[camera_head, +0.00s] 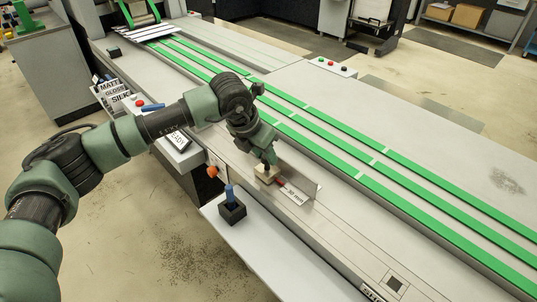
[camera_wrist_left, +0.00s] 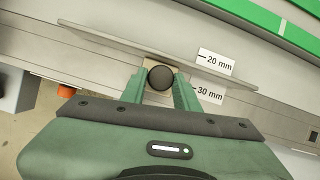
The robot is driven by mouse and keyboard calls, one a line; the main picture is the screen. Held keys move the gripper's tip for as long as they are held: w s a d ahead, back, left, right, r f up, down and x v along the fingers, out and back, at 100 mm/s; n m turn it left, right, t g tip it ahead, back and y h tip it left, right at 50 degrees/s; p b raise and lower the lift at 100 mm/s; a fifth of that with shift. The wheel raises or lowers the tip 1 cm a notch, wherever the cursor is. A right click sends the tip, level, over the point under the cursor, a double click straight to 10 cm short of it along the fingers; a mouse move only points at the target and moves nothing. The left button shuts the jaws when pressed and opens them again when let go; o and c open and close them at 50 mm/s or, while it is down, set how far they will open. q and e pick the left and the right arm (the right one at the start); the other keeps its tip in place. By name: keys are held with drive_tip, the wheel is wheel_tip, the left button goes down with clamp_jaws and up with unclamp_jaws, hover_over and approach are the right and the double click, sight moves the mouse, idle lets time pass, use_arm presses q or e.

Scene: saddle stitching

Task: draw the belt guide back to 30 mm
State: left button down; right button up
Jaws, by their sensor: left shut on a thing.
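The belt guide (camera_head: 303,180) is a thin upright metal plate on the near side of the machine bed; it also shows in the left wrist view (camera_wrist_left: 115,42). My left gripper (camera_head: 267,170) is at the guide's near side. In the left wrist view its fingers (camera_wrist_left: 160,88) are closed around a dark round knob (camera_wrist_left: 160,77) on a pale block by the plate. The 30 mm label (camera_head: 293,194) lies on the near side of the plate. In the wrist view the plate runs by the 20 mm label (camera_wrist_left: 216,62), and the 30 mm label (camera_wrist_left: 208,93) is clear nearer me.
Green belts (camera_head: 345,157) run along the bed beyond the guide. A dark holder with a blue item (camera_head: 232,211) stands on the white shelf (camera_head: 240,245) in front. An orange knob (camera_head: 212,171) sits on the near edge. A button box (camera_head: 332,67) is on the far side.

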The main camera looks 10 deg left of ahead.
use_arm(q)
drive_tip(key=shift+f, duration=0.1)
drive_tip(key=c, duration=1.1)
unclamp_jaws()
drive_tip(key=shift+a, duration=0.1)
drive_tip(key=shift+o, duration=0.2)
use_arm(e)
drive_tip(key=shift+w+a+r, duration=0.1)
drive_tip(key=shift+w, duration=0.55)
use_arm(q)
drive_tip(key=shift+r, duration=0.35)
drive_tip(key=b+v, duration=0.2)
drive_tip(key=v, duration=0.5)
use_arm(e)
drive_tip(key=shift+s+d+f, duration=0.1)
drive_tip(key=shift+d+f, duration=0.1)
drive_tip(key=shift+f, duration=0.8)
use_arm(q)
drive_tip(key=shift+s, duration=0.1)
